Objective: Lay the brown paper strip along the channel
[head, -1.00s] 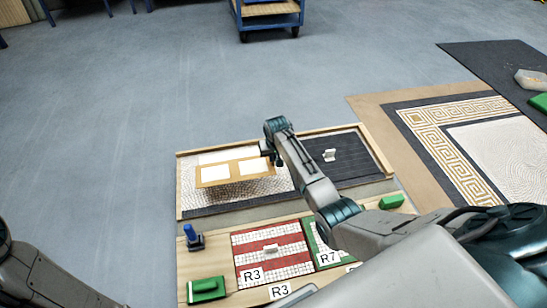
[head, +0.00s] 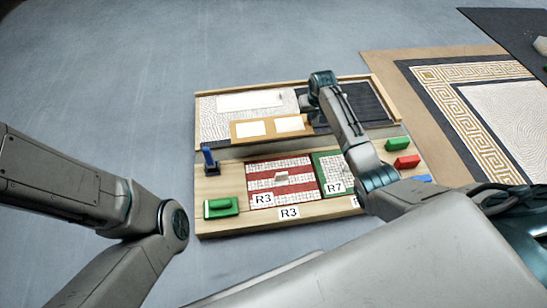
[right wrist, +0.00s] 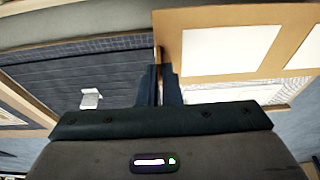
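The brown paper strip (head: 242,131), with pale rectangular windows, is held by its right end in my right gripper (head: 308,117). The right wrist view shows the strip (right wrist: 172,70) with its end edge between the two fingers (right wrist: 159,90). In the head view it overlaps the front part of the pale mosaic panel (head: 213,122); I cannot tell whether it touches the surface. A grey band (head: 235,152), probably the channel, runs between the framed panel and the wooden front board. The left arm enters from the left; its gripper is out of view.
The wooden board (head: 235,178) carries a red striped tile (head: 283,190), a green-bordered tile (head: 333,178), a green block (head: 221,208), a blue-handled tool (head: 209,161) and a red block (head: 407,162). A dark panel (head: 365,105) lies right of the pale one.

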